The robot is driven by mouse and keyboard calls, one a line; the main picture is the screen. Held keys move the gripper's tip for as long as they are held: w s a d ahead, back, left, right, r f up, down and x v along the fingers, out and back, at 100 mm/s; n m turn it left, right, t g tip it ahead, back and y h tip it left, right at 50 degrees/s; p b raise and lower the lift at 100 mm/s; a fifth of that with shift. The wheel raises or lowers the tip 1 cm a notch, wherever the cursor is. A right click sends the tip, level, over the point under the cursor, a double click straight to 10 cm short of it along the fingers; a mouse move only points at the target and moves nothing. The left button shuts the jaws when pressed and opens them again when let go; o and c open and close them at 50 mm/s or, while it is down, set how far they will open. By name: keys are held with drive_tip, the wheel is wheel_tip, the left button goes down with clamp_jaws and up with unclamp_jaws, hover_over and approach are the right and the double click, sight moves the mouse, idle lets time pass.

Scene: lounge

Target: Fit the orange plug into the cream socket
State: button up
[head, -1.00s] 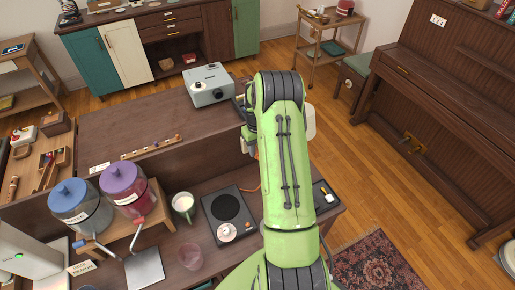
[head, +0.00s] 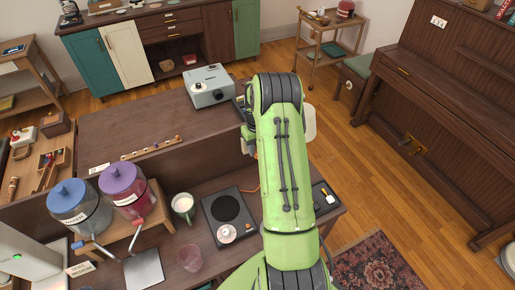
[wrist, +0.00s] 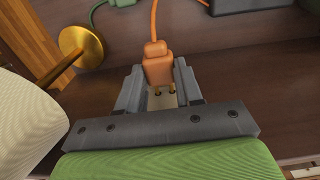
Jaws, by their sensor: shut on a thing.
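The orange plug (wrist: 157,68) is between the two grey fingers of my gripper (wrist: 158,82) in the wrist view. Its two brass pins point toward the lower edge of that picture, and its orange cord leads up and away. My gripper is shut on the plug. A small pale patch (wrist: 161,101) shows just past the pins. I cannot tell whether it is the cream socket, or whether the pins touch it. In the head view my arm hides the plug, and I cannot make out the socket.
A lamp with a brass base (wrist: 72,38) and a pale ribbed shade (wrist: 28,135) stands close on the left in the wrist view. A green plug (wrist: 122,3) and a dark box (wrist: 240,4) lie beyond. A grey projector (head: 210,87) and a hot plate (head: 226,214) flank my arm.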

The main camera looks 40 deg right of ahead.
drive_tip(key=shift+w+d, duration=0.25)
drive_tip(key=shift+w, duration=0.5)
drive_tip(key=shift+w+r, duration=0.1)
idle(0.6)
drive_tip(key=shift+a+b, duration=0.1)
drive_tip(key=shift+b, duration=0.4)
drive_tip(key=shift+w+r, duration=0.1)
drive_tip(key=shift+w, duration=0.15)
idle(0.5)
drive_tip(key=o, duration=1.1)
drive_tip(key=shift+w+r, duration=0.1)
drive_tip(key=shift+r, duration=0.05)
drive_tip(key=shift+w+r+p, duration=0.15)
drive_tip(key=shift+r+p, duration=0.35)
drive_tip(key=shift+r, duration=0.2)
drive_tip(key=shift+w+r+p, duration=0.15)
drive_tip(key=shift+r+p, duration=0.3)
drive_tip(key=shift+r, duration=0.25)
drive_tip(key=shift+s+r+p, duration=0.15)
drive_tip(key=shift+r+p, duration=0.65)
drive_tip(key=shift+r, duration=0.45)
drive_tip(key=shift+s, duration=0.1)
